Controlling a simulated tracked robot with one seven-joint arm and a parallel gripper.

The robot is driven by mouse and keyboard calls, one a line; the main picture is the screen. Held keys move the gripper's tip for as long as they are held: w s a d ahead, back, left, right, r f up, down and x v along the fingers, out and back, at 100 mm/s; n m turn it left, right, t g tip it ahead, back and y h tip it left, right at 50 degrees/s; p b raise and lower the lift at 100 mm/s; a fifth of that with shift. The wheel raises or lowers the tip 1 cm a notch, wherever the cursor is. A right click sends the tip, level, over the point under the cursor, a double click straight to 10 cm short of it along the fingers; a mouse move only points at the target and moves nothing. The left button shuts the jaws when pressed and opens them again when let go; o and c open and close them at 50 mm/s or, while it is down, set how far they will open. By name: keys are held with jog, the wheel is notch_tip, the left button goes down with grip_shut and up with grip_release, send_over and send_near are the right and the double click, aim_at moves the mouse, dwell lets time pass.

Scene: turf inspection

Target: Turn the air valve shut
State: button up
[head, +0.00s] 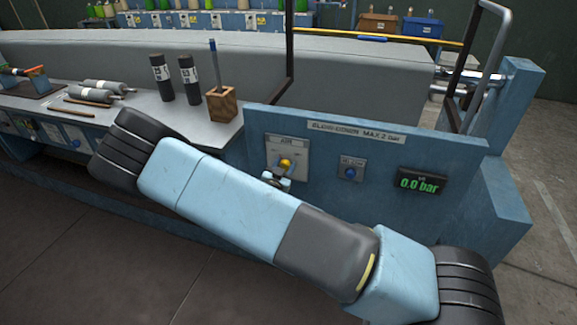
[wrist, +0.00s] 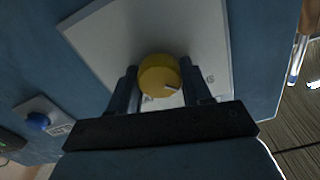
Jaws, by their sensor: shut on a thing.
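The air valve is a round yellow knob (head: 286,163) on a pale plate marked AIR, on the blue panel (head: 400,157). My gripper (head: 276,180) is at the panel, mostly hidden behind my arm in the head view. In the wrist view its two dark fingers stand on either side of the yellow knob (wrist: 158,75), shut on it. A small pale mark with a reddish edge shows on the knob's face. The display (head: 419,183) on the panel reads 0.0 bar in green.
A blue button (head: 350,173) sits between the valve and the display. Left of the panel, a grey bench top holds a wooden pen block (head: 222,104), two dark upright cylinders (head: 175,80) and lying grey rollers (head: 95,92). A grey curved bar (head: 487,70) rises at the right.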

jog(key=shift+s+d, duration=0.1)
jog(key=shift+d, duration=0.05)
jog(key=o, duration=0.8)
jog(key=shift+o, duration=1)
jog(key=v, duration=1.3)
jog(key=shift+s+r, duration=0.15)
jog(key=shift+s, duration=0.25)
jog(key=shift+w, duration=0.15)
